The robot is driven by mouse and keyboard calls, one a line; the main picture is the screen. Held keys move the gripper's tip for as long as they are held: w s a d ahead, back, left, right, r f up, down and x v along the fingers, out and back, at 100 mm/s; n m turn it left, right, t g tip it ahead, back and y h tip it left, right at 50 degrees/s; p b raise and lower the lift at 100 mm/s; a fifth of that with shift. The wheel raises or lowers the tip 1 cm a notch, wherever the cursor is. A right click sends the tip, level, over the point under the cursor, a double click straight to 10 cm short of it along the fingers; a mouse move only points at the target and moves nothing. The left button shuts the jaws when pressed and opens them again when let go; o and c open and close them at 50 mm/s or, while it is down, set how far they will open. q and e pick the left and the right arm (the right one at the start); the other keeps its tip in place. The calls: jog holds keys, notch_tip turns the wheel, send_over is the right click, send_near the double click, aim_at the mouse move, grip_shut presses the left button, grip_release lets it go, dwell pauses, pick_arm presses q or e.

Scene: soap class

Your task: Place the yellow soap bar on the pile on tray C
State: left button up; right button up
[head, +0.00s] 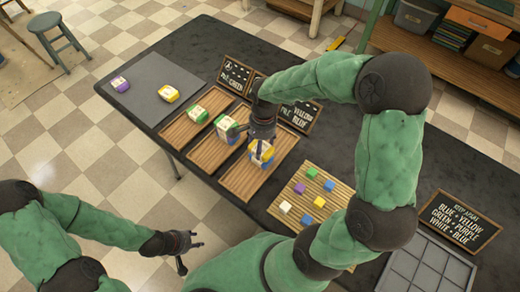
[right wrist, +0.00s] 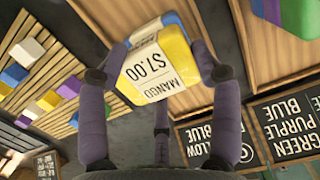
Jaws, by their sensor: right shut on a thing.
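The yellow soap bar (right wrist: 173,62) has a white "MANGO $7.00" label. My right gripper (right wrist: 163,64) is shut on it, fingers on either side; the bar also shows in the head view (head: 262,154), over the right-hand wooden tray (head: 242,182), the third from the left. Blue and white show beside or under the bar in the right wrist view; I cannot tell whether it touches a bar below. The sign with "YELLOW BLUE" (head: 300,115) stands behind the trays, partly covered by my right arm. My left gripper (head: 188,252) is open and empty, off the table's near edge.
The middle tray (head: 206,153) holds a green, white and blue pile (head: 228,130). The left tray (head: 182,130) holds a green bar (head: 197,114). A purple bar (head: 120,84) and another yellow bar (head: 168,93) lie on the grey mat (head: 142,105). Several coloured cubes lie on a slatted mat (head: 292,208).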

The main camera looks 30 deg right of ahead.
jog(key=shift+f, duration=1.2)
jog(key=shift+a+f+b, duration=0.1)
jog(key=shift+f+b, duration=0.05)
jog(key=shift+b, duration=0.15)
jog(key=o, duration=1.2)
jog(key=shift+o, duration=0.2)
jog(key=r+p, duration=0.1)
jog(key=r, duration=0.2)
jog(key=r+p, duration=0.2)
jog(key=r, duration=0.2)
jog(key=d+r+p, duration=0.1)
jog(key=r, duration=0.3)
jog(key=shift+w+p, duration=0.2)
jog(key=shift+p, duration=0.2)
jog(key=shift+d+r, duration=0.1)
jog(key=shift+r, duration=0.55)
